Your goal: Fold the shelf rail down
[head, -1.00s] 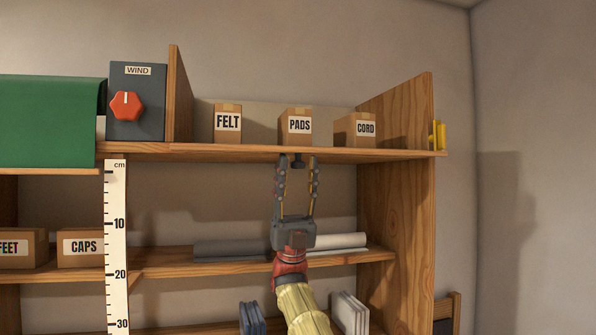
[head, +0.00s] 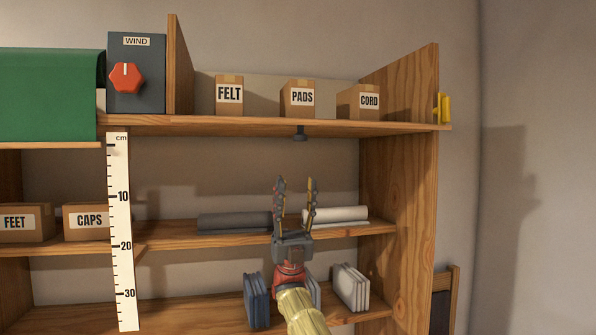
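The top shelf (head: 240,124) runs across the upper part of the head view, and no raised rail stands along its front. I cannot tell a separate rail from the shelf's front edge. A small dark knob (head: 300,134) hangs under that edge, below the PADS box. My gripper (head: 295,182) points up, below the knob and clear of it. Its two fingers are apart with nothing between them. It is in front of the middle shelf, by the rolls.
FELT (head: 229,95), PADS (head: 298,98) and CORD (head: 358,101) boxes stand on the top shelf. Grey (head: 235,221) and white (head: 335,215) rolls lie on the middle shelf. A centimetre ruler (head: 122,230) hangs at left. A WIND box (head: 137,75) has a red knob.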

